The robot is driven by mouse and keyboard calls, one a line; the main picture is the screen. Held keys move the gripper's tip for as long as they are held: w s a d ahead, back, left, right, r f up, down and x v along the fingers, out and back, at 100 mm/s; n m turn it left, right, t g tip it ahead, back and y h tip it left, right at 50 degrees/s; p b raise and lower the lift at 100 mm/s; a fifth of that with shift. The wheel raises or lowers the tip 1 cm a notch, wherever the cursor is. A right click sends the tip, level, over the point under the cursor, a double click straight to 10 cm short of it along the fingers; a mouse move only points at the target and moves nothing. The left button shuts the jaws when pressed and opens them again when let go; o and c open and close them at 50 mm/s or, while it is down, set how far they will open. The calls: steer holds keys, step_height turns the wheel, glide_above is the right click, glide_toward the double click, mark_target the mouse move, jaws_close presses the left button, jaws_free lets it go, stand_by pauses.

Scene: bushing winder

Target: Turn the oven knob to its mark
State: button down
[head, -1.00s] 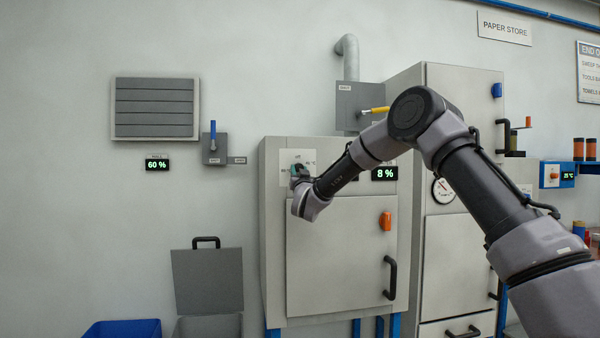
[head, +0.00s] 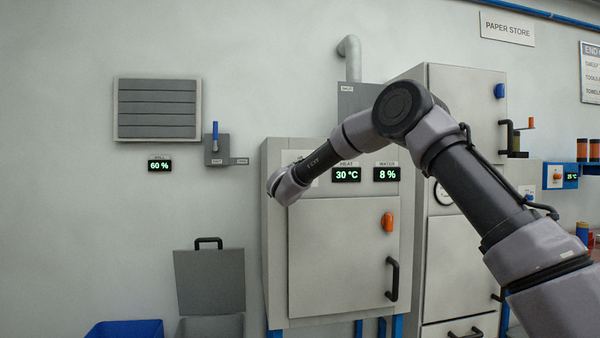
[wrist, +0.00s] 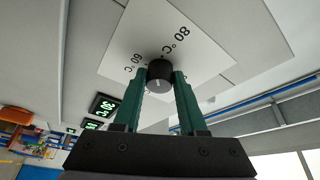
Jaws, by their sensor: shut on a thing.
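The oven (head: 340,250) is a pale grey cabinet with a closed door, in the head view. In the wrist view its round black knob (wrist: 160,74) sits on a white plate (wrist: 190,50) printed with 60 °C and 80 °C. A pale pointer line shows on the knob. My gripper (wrist: 160,80) has green fingers on both sides of the knob and is shut on it. In the head view my wrist covers the knob and most of its plate, and the fingers are hidden.
The heat display (head: 346,174) reads 30 °C and the water display (head: 386,174) reads 8 %. An orange door latch (head: 387,222) and a black handle (head: 392,279) stick out from the oven door. A lever box (head: 216,149) is on the wall to the left.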

steer(key=shift+m+g, duration=0.5)
steer(key=shift+m, duration=0.7)
steer(key=shift+c, duration=2.3)
jaws_free()
steer(key=shift+s, duration=0.1)
steer(key=s+a, duration=0.1)
steer(key=s, duration=0.9)
steer(key=shift+s+f, duration=0.25)
steer(key=shift+f, duration=0.2)
